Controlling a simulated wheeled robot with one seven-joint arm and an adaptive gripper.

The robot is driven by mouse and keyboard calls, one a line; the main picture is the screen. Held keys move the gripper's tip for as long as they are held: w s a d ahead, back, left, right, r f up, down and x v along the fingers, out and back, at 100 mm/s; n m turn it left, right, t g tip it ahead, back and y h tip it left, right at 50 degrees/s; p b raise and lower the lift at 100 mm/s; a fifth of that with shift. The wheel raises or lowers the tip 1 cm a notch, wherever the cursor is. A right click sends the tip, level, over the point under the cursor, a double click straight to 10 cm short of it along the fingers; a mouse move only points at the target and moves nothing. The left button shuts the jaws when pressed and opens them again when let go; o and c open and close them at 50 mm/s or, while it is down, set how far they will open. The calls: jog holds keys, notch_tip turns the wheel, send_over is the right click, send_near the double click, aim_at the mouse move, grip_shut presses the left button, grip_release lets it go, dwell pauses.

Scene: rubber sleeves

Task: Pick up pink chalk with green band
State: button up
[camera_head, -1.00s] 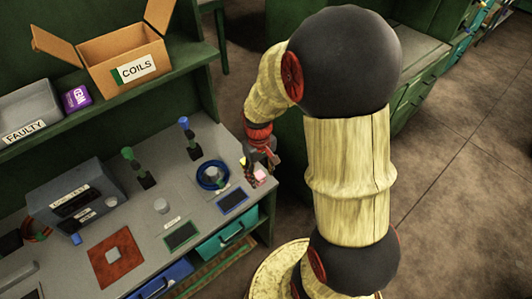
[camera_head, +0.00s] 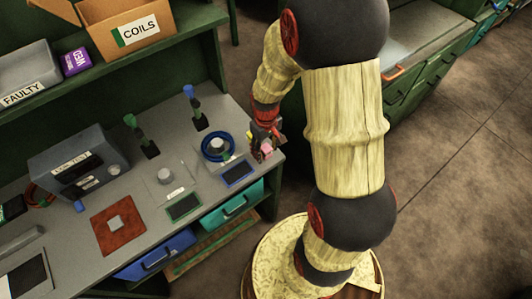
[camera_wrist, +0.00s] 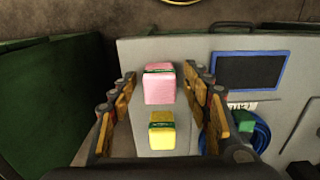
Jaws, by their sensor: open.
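The pink chalk with a green band (camera_wrist: 159,84) is a small block seen in the wrist view between my gripper's fingers. It also shows as a pink spot in the head view (camera_head: 267,149). My gripper (camera_wrist: 159,77) is open, with one finger on each side of the pink chalk and a visible gap on both sides. A yellow chalk with a green band (camera_wrist: 162,130) is just below it in the picture, also between the fingers. In the head view my gripper (camera_head: 266,140) is at the right end of the bench and partly hides both chalks.
A blue coil (camera_head: 218,148) and a blue-framed dark panel (camera_head: 238,172) lie left of my gripper on the grey bench (camera_head: 190,150). Two upright posts stand behind. A cardboard COILS box (camera_head: 125,37) is on the shelf. Floor lies beyond the bench's right edge.

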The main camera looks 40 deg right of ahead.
aim_at(266, 148)
jog(key=shift+c, duration=1.3)
grip_shut()
jog(key=shift+r+p, duration=0.35)
jog(key=shift+r, duration=0.15)
notch_tip(266, 148, up, 2)
jog(key=shift+r+p, duration=0.2)
jog(key=shift+p, duration=0.4)
jog(key=s+a+r+p, duration=0.4)
jog(key=s+a+r, duration=0.4)
jog(key=s, duration=0.3)
jog(key=shift+s+r, duration=0.25)
jog(key=shift+r, duration=0.5)
